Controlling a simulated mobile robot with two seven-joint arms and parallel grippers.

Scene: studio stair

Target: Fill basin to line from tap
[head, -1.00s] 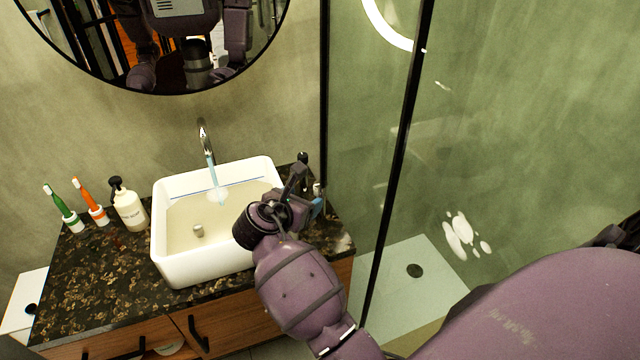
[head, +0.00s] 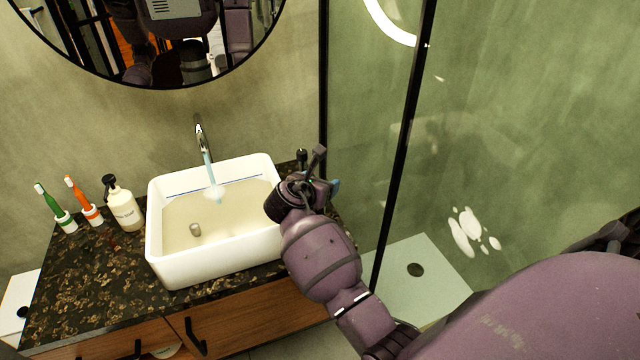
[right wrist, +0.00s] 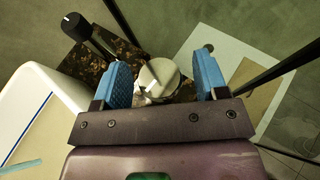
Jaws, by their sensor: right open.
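The white rectangular basin (head: 213,269) stands on the counter and holds pale water. A thin blue line (head: 213,186) runs along its inner back wall, a little above the visible water edge. The chrome tap (head: 200,133) pours a bluish stream (head: 209,170) into it. My right gripper (head: 322,184) is beside the basin's right rim. In the right wrist view its blue-padded jaws (right wrist: 162,68) are apart, with a whitish round-topped thing (right wrist: 158,78) showing between them; I cannot tell if they touch it. A black-topped post (head: 302,157) stands behind the gripper. My left gripper is out of view.
A soap bottle (head: 123,208), an orange toothbrush (head: 82,197) and a green toothbrush (head: 52,205) stand left of the basin on the dark speckled counter (head: 85,270). A black-framed glass shower screen (head: 395,150) rises close to the right of my gripper. A round mirror hangs above.

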